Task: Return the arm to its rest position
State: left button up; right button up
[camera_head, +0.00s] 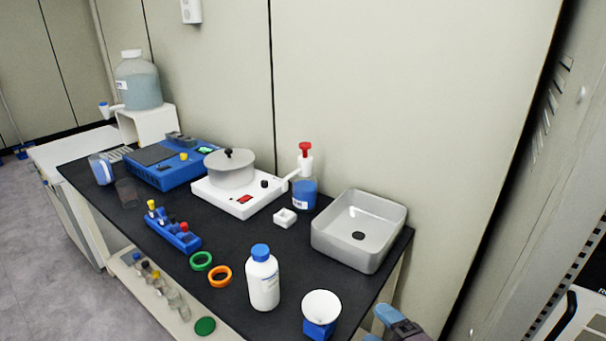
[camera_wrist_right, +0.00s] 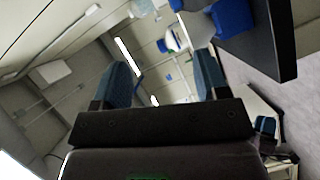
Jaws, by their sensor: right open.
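My right gripper (camera_head: 380,325) shows at the bottom right of the head view, beside the front right end of the black bench (camera_head: 225,250). Only its blue fingertips and part of the dark wrist are in frame there. In the right wrist view, its two blue fingers (camera_wrist_right: 164,82) stand apart with nothing between them. The gripper is open and empty, and it looks clear of the bench. My left gripper does not show in either view.
A tall grey cabinet (camera_head: 545,170) stands at the right. A gap lies between bench and cabinet.

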jog(key=s+d+f+m+g+h, duration=0.1)
jog(key=s+d+f+m+h, duration=0.3)
jog(key=f+m, duration=0.5)
jog(key=s+d+f+m+g+h, duration=0.2)
jog(key=s+d+f+m+h, duration=0.2)
jog(key=s+d+f+m, duration=0.4)
jog(key=s+d+m, duration=0.1)
jog(key=s+m, duration=0.1)
jog(key=s, duration=0.1)
jog(key=shift+s+d+f, duration=0.15)
jog(key=shift+d+f, duration=0.15)
jog(key=shift+f, duration=0.1)
